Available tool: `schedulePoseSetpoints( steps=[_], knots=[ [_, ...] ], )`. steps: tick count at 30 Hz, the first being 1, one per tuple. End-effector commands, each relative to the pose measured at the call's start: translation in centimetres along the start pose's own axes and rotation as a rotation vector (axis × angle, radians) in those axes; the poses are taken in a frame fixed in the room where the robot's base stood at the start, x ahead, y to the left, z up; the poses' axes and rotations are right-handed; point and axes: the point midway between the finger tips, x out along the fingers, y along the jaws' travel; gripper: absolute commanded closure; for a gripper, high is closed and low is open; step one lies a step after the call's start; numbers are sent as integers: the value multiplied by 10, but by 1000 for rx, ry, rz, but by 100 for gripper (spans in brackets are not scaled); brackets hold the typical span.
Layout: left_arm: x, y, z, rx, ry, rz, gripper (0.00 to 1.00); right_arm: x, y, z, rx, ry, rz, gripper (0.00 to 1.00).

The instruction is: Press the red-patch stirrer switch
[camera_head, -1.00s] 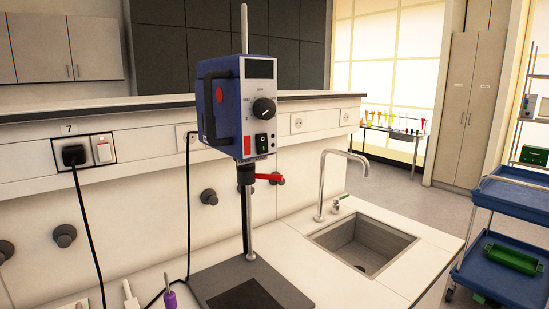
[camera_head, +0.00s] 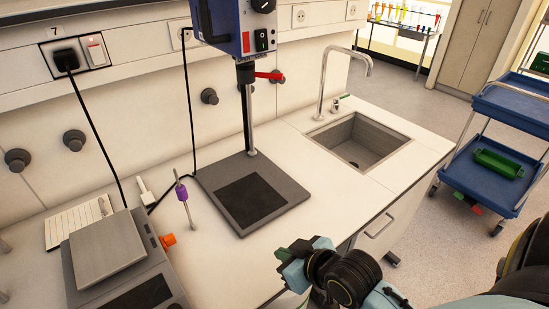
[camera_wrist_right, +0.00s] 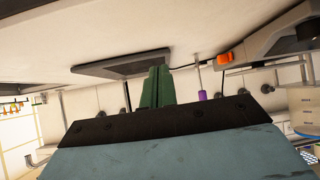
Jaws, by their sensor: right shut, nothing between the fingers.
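The blue overhead stirrer (camera_head: 224,24) stands on a pole above a dark base plate (camera_head: 217,201), its top cut off by the head view. On its lower front panel, a red patch (camera_head: 246,42) sits left of a black rocker switch (camera_head: 261,39). My right gripper (camera_head: 282,254) is low at the bench's front edge, well below and in front of the switch. In the right wrist view its green fingers (camera_wrist_right: 156,86) are together with nothing between them; the base plate (camera_wrist_right: 120,63) shows beyond, upside down. My left gripper is not in view.
A grey bench device with an orange knob (camera_head: 168,240) and a purple-banded rod (camera_head: 182,192) stand left of the base plate. A sink (camera_head: 392,133) with a tap (camera_head: 322,85) lies to the right. Bare bench lies before the plate. A blue trolley (camera_head: 478,181) stands right.

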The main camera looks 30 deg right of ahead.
Motion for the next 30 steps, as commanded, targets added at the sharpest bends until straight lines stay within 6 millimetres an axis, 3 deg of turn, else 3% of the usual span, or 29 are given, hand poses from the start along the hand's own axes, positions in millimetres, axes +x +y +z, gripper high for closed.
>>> schedulePoseSetpoints(
  steps=[5,9,13,16,20,30],
  knots=[
    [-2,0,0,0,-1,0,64,-24,24,-92,1,387,16,100],
    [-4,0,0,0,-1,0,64,-74,46,-170,3,760,40,100],
    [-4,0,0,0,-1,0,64,-126,62,-216,6,1046,65,100],
    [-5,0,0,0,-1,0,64,-157,69,-235,11,1197,79,100],
    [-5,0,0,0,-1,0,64,-180,75,-245,15,1300,91,100],
    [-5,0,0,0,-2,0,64,-184,76,-247,17,1322,93,100]
  ],
)
